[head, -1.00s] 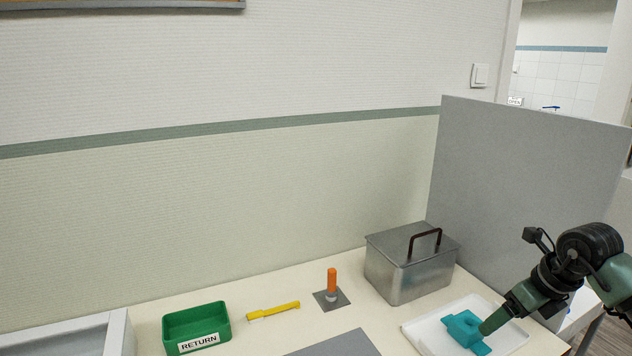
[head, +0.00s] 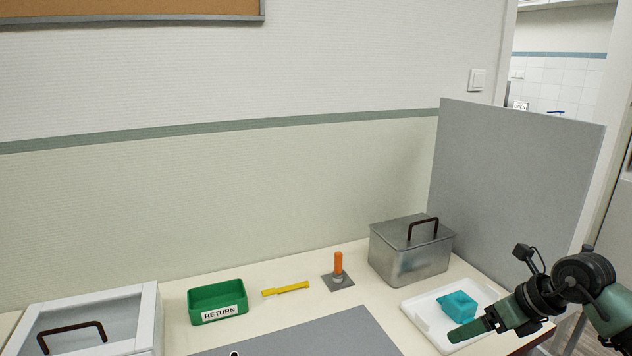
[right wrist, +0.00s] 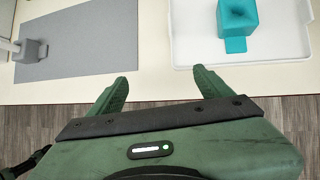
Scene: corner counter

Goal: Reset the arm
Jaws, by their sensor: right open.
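My right gripper (head: 466,331) is at the lower right of the head view, over the near edge of the white tray. In the right wrist view its two fingers (right wrist: 160,84) are spread apart with nothing between them, in front of the table edge. A teal block with a hollow top and a tab (head: 458,305) sits in the white tray (head: 416,309), apart from the fingers; it also shows in the right wrist view (right wrist: 238,20). My left gripper is not in view.
A lidded metal box (head: 410,262) stands behind the tray, beside a grey partition (head: 510,190). An orange-handled tool (head: 338,264), yellow tool (head: 286,289), green RETURN bin (head: 217,303) and white lidded case (head: 95,315) stand leftward.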

